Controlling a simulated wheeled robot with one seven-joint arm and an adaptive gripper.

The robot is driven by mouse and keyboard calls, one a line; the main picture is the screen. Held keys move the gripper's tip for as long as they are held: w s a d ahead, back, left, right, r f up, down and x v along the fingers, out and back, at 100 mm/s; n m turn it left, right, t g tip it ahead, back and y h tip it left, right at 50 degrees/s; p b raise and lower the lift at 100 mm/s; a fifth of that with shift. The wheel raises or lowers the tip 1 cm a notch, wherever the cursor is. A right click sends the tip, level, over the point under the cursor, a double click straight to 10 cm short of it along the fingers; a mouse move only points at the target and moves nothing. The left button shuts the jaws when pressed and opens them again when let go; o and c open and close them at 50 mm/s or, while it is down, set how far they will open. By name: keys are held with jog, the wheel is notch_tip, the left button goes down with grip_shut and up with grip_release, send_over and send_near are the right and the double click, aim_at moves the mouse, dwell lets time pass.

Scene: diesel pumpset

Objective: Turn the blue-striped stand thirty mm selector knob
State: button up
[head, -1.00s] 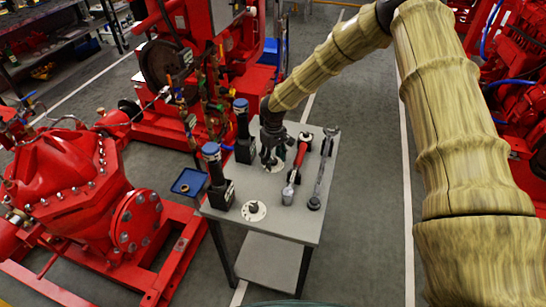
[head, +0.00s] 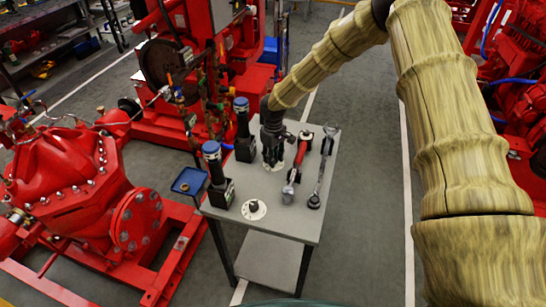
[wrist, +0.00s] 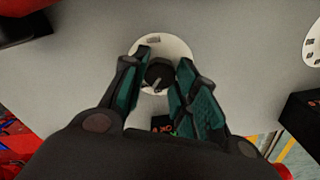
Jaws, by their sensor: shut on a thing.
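A dark selector knob (wrist: 158,74) with a light pointer line stands on a round white dial plate (wrist: 176,47) in the wrist view. My gripper (wrist: 160,82) is shut on this knob, with a green-lined finger on each side. In the head view my gripper (head: 273,164) reaches down to the grey table beside the rear black stand with a blue top (head: 242,130); it hides the knob there. A similar black stand (head: 217,178) with blue and pale bands is nearer. I cannot tell which stand the task's stripe name means.
A second knob on a white plate (head: 254,209) sits at the table's (head: 285,226) front. A red-handled tool (head: 300,155) and a long grey wrench (head: 323,168) lie to the right of my gripper. Red pump machinery (head: 75,185) stands to the left.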

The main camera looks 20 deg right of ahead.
jog(key=n, duration=0.5)
jog(key=shift+w+r+n, duration=0.1)
jog(key=shift+n, duration=0.3)
dwell(0.4)
jog(key=o, duration=1)
notch_tip(320, 180, up, 12)
jog(key=shift+f, duration=0.1)
dwell(0.3)
